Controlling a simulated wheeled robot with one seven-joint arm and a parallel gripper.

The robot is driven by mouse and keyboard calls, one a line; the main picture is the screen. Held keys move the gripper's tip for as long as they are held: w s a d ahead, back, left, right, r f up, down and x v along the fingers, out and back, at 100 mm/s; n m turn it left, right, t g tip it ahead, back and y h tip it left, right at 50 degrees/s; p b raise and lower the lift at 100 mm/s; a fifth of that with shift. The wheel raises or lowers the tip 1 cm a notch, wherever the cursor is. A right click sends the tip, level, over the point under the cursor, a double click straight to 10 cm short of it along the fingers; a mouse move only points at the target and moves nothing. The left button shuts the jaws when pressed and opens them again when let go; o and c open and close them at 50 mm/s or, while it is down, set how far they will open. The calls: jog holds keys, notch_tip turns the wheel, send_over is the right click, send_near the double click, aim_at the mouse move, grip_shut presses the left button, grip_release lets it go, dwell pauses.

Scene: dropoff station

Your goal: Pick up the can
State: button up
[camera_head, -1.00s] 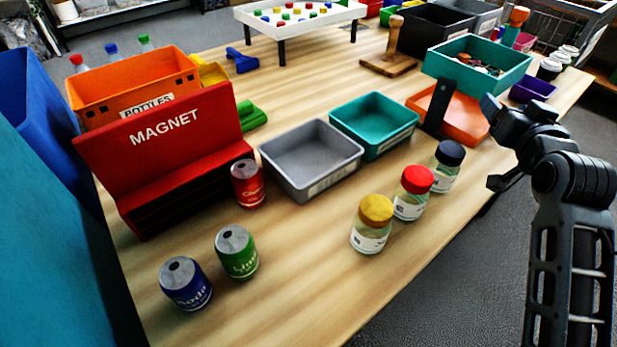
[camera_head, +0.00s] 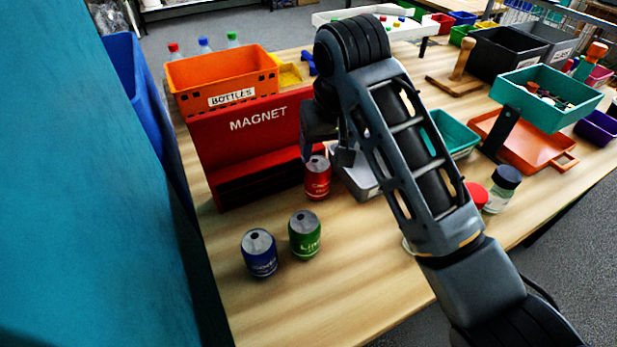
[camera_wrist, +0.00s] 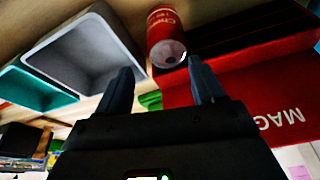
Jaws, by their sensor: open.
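A red can (camera_head: 317,178) stands upright on the wooden table at the front right corner of the red magnet holder. A green can (camera_head: 304,234) and a blue can (camera_head: 260,252) stand upright nearer the front left. My gripper (camera_head: 332,158) is above and close to the red can in the head view, partly hidden by my arm. In the wrist view my gripper (camera_wrist: 160,85) shows two dark fingers apart with nothing between them. The red can (camera_wrist: 166,36) is beyond the fingertips there, nearer the right finger.
The red magnet holder (camera_head: 235,145) stands left of the red can. A grey bin (camera_head: 360,182) is right of it, with a teal bin (camera_head: 455,135) beyond. Jars with red (camera_head: 477,194) and dark lids (camera_head: 507,177) are partly behind my arm.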

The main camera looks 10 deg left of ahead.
aim_at(318, 164)
jog(key=shift+s+a, duration=0.4)
jog(key=shift+a, duration=0.05)
jog(key=shift+a+f, duration=0.1)
jog(key=shift+f, duration=0.2)
jog(key=shift+p+x, duration=0.55)
jog(key=shift+x, duration=3.05)
jog(key=shift+s, duration=0.2)
jog(key=shift+c, duration=0.4)
jog(key=c, duration=0.6)
jog(key=shift+r, duration=0.1)
jog(key=shift+c, duration=0.2)
